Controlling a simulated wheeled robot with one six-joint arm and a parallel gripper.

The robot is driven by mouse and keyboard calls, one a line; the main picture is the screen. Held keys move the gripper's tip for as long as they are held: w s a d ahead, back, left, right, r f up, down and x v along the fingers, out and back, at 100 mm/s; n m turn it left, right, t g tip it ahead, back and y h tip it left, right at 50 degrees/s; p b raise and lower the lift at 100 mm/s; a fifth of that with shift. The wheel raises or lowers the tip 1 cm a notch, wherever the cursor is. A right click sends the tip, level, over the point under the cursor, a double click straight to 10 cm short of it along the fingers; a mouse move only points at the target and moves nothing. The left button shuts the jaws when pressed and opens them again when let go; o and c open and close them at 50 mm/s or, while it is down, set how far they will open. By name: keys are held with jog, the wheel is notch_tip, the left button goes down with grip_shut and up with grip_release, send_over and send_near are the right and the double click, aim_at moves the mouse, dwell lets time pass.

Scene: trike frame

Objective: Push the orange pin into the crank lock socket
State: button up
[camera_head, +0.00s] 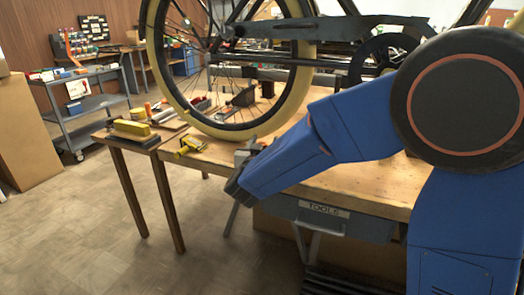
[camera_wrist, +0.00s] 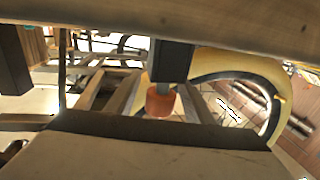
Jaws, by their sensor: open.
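A short orange-red pin (camera_wrist: 160,101) shows near the middle of the wrist view. It is at the lower end of a dark upright block (camera_wrist: 172,60). Whether this block is the crank lock socket, and how deep the pin sits, I cannot tell. My gripper (camera_head: 243,172) is at the end of my blue arm, by the front edge of the workbench in the head view. It is open and holds nothing that I can see. The pin is not clearly seen in the head view. The crank area (camera_head: 385,52) is partly covered by my arm.
The bicycle's yellow-tyred wheel (camera_head: 151,62) stands over the wooden workbench (camera_head: 345,186), close to my arm. Tools lie on the bench, with a yellow clamp (camera_head: 190,145) near its front edge. A grey cart (camera_head: 90,103) stands at the left. The floor in front is clear.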

jog(key=c, duration=1.1)
jog(key=shift+r, duration=0.1)
jog(key=shift+c, duration=0.2)
notch_tip(320, 180, up, 10)
jog(key=shift+r, duration=0.1)
jog(key=shift+r, duration=2.5)
jog(key=shift+r, duration=0.1)
